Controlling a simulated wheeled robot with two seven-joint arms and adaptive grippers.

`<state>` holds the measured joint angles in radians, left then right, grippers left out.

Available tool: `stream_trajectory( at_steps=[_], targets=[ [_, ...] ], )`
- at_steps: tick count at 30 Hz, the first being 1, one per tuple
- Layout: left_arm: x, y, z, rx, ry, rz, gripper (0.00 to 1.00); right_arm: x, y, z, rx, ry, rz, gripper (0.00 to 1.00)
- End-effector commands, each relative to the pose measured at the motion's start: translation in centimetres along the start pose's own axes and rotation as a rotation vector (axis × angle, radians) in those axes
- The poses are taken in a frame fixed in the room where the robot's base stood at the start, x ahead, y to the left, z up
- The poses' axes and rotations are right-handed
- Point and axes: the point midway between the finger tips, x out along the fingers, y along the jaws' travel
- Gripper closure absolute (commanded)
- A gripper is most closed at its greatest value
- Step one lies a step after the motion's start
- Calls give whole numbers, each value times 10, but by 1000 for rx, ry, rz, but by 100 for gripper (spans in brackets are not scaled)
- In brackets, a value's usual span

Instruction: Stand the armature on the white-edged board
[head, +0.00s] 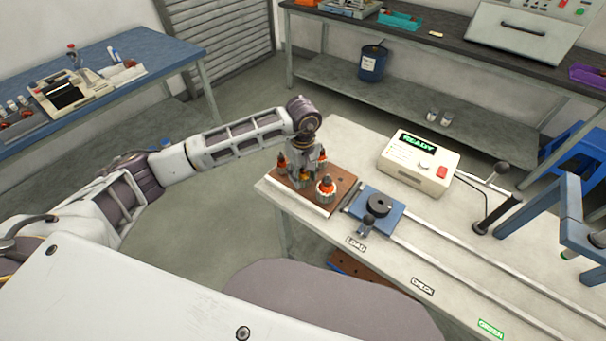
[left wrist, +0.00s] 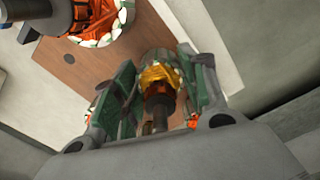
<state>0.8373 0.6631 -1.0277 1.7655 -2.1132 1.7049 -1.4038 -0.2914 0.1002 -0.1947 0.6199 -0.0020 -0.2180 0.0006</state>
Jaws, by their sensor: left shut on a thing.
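The white-edged board (head: 308,197) is a brown plate with a pale rim at the left end of the workbench; it also shows in the left wrist view (left wrist: 70,72). My left gripper (head: 303,174) points down over the board and is shut on an armature with orange-yellow windings (left wrist: 160,77), between both fingers in the left wrist view. The fingers mostly hide this armature in the head view. It is at or just above the board; I cannot tell whether it touches. Another armature (head: 326,186) stands near the board's front edge. My right gripper is not in view.
A blue slide block with a black round fixture (head: 378,205) sits on rails just right of the board. A READY box (head: 418,162) and a lever (head: 490,200) stand farther right. More orange-topped armatures stand around my left gripper on the board.

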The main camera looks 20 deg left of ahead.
Motion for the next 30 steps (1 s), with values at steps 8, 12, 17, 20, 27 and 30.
stream_trajectory(
  at_steps=[8, 12, 17, 20, 27, 30],
  targets=[
    [0, 0, 0, 0, 1, 2, 93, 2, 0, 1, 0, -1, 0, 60],
    [0, 0, 0, 0, 1, 2, 93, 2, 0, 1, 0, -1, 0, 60],
    [0, 0, 0, 0, 1, 2, 93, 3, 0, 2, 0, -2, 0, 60],
    [0, 0, 0, 0, 1, 2, 93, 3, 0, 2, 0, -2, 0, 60],
    [1, 0, 0, 0, 0, 1, 34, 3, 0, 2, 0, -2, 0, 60],
    [1, 0, 0, 0, 0, 1, 32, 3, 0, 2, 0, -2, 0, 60]
  ],
)
